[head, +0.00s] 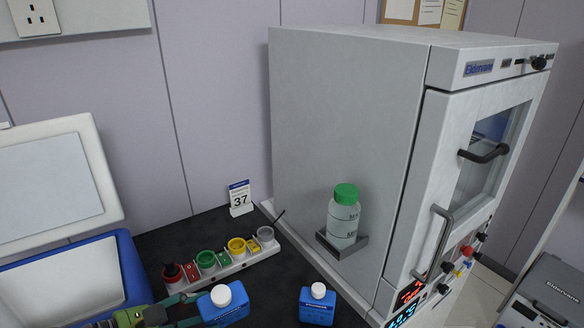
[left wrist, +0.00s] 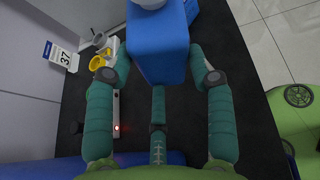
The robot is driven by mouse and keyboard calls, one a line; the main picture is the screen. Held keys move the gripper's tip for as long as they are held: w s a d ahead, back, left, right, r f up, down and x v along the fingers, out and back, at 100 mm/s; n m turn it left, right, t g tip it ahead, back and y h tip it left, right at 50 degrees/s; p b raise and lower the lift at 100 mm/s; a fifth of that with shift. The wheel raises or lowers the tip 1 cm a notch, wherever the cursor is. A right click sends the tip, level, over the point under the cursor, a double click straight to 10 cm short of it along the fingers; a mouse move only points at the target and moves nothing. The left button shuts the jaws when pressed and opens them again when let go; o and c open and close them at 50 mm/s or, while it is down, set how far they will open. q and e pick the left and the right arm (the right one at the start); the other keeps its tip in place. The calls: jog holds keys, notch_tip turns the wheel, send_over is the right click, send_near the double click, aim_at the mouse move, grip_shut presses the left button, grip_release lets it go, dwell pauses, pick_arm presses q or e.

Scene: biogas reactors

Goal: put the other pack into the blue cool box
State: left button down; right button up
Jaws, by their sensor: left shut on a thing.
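My left gripper (head: 200,309) is shut on a blue pack (head: 227,313) with a white cap. In the left wrist view, the gripper's teal fingers (left wrist: 157,74) lie on both sides of the held pack (left wrist: 163,50). I cannot tell whether it touches the dark counter. A second blue pack (head: 317,309) with a white cap stands on the counter to the right. The blue cool box (head: 131,262) is at the left, its pale lid (head: 105,170) raised. The part of its white inside that shows looks empty. My right gripper is not in view.
A rack (head: 225,268) with colored cups stands behind the held pack, with a "37" card (head: 240,198) behind it. A large grey incubator (head: 345,120) fills the right, with a green-capped bottle (head: 344,216) on a small shelf at its side.

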pick_arm(q)
jog(key=shift+m+h, duration=0.3)
jog(key=s+r, duration=0.1)
jog(key=s+a+r, duration=0.1)
jog(key=s, duration=0.1)
jog(key=shift+r+b, duration=0.2)
jog(key=shift+b, duration=0.2)
jog(key=shift+s+f, duration=0.1)
